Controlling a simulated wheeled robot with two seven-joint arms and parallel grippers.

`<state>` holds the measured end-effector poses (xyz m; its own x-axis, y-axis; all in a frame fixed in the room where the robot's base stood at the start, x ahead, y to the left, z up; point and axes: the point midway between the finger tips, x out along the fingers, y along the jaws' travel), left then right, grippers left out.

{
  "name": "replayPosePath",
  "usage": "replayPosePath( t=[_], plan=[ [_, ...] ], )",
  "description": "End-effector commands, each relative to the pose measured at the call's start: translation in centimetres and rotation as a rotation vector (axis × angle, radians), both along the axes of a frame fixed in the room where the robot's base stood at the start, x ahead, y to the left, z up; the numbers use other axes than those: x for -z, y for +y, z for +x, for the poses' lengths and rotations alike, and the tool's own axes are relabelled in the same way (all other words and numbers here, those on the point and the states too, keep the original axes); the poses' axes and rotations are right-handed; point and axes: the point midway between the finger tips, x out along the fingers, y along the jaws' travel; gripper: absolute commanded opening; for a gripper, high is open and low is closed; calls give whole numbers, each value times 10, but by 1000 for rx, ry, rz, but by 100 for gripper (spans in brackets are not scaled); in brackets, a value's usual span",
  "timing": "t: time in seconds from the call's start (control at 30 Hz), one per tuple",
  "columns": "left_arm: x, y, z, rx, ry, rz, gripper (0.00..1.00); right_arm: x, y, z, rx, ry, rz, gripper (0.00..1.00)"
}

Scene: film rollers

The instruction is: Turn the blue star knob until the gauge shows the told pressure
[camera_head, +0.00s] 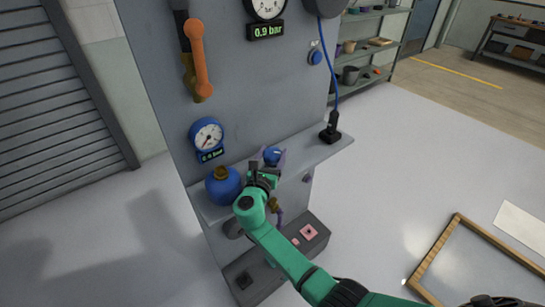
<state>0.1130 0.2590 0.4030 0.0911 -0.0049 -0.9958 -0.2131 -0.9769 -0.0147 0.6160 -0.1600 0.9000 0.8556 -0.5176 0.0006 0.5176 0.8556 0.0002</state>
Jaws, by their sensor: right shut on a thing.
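The blue star knob (273,155) is on the machine's front, just above the shelf, and is partly covered by my gripper. My right gripper (265,167), on the green arm from the lower right, is at the knob and shut on it. The fingertips are small and partly hidden. A blue-rimmed gauge (207,132) is up and left of the knob; its small green digits are too blurred to read surely. Another gauge (266,8) at the top edge reads 0.9 bar on its display (266,31). My left gripper is out of view.
A round blue vessel (222,186) with a brass top stands close left of my gripper. An orange lever (197,60) hangs above. A black plug-like device (330,133) with a blue cable sits on the shelf's right. A wood-framed panel (485,265) lies lower right.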

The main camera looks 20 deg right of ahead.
Motion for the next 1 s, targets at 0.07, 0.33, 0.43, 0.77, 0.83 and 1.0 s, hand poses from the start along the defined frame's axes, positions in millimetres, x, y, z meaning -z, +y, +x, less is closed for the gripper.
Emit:
replayPosePath(
  t=[0.07,0.33,0.43,0.77,0.83,1.0],
  plan=[
    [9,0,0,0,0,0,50,2,1,1,37,-4,2,16],
    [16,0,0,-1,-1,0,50,-1,0,1,115,-3,-1,16],
    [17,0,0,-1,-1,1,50,-2,0,0,124,-2,0,16],
    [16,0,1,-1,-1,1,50,-2,0,0,126,-2,0,16],
    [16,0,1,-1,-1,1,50,-2,0,0,126,-2,0,87],
    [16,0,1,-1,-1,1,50,-1,0,0,125,-1,0,100]
  ],
)
